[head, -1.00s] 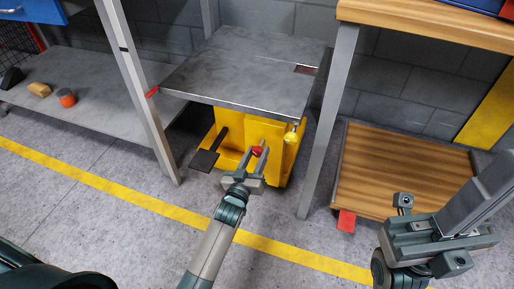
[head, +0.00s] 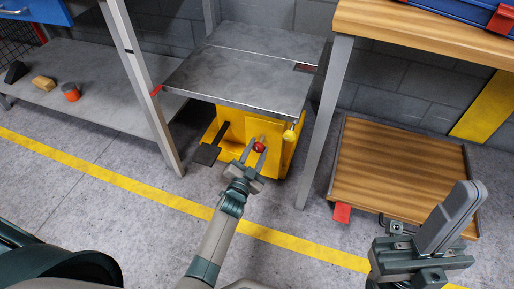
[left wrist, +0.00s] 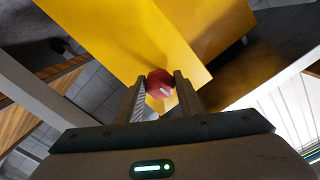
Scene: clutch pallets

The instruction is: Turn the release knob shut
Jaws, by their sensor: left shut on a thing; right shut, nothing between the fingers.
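The red release knob (head: 259,147) sits on the front of the yellow lift cart body (head: 232,128), under a grey metal platform (head: 245,65). My left gripper (head: 254,152) reaches it from the front and is shut on it. In the left wrist view the knob (left wrist: 160,83) is between the two fingertips, against the yellow panel (left wrist: 130,35). How far the knob is turned cannot be told. My right gripper (head: 455,215) is shut and empty at the lower right, away from the cart.
A black pedal (head: 206,154) sticks out at the cart's lower left. Grey posts (head: 325,120) stand on both sides. A wooden pallet top (head: 400,170) lies low at the right. A shelf at the left holds an orange-red item (head: 71,92). The floor in front is clear.

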